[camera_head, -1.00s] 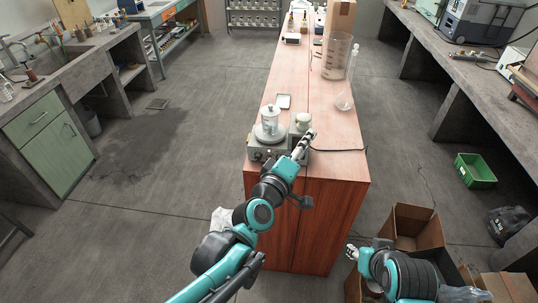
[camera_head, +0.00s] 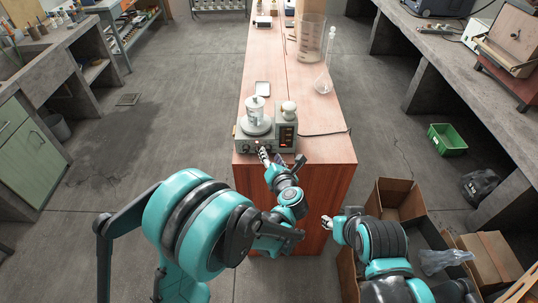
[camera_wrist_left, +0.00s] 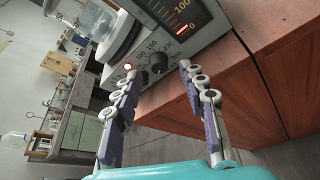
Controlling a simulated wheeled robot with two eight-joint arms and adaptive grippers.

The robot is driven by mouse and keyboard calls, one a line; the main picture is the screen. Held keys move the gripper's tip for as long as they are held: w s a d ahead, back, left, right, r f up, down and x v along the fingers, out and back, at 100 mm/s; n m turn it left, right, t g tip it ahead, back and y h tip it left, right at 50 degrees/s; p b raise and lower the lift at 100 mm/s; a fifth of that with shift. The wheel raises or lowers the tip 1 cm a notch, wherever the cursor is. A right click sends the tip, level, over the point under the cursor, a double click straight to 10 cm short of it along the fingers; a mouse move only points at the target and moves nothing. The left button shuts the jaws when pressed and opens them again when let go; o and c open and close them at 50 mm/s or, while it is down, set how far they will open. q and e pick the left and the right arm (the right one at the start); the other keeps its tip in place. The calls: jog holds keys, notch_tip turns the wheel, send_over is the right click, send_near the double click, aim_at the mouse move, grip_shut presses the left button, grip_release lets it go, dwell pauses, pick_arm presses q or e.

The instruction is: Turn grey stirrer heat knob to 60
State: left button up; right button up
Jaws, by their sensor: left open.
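The grey stirrer (camera_head: 281,146) stands at the near end of the red-brown bench; it also shows tilted in the left wrist view (camera_wrist_left: 186,52). Its dark heat knob (camera_wrist_left: 157,64) sits on the front panel with a printed number scale around it. My left gripper (camera_head: 266,157) is at the stirrer's front. In the left wrist view, its fingers (camera_wrist_left: 158,72) are open, with the knob between and just beyond the fingertips; I see no contact. The knob's exact setting is unreadable.
A glass vessel (camera_head: 256,109) stands on the stirrer's plate. A dark cable (camera_head: 325,134) runs right. Cardboard boxes (camera_head: 400,196) lie on the floor near my right arm.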

aim_at(268, 149)
pick_arm(q)
jog(key=shift+x, duration=1.25)
jog(key=shift+c, duration=0.4)
grip_shut()
jog(key=shift+b, duration=0.45)
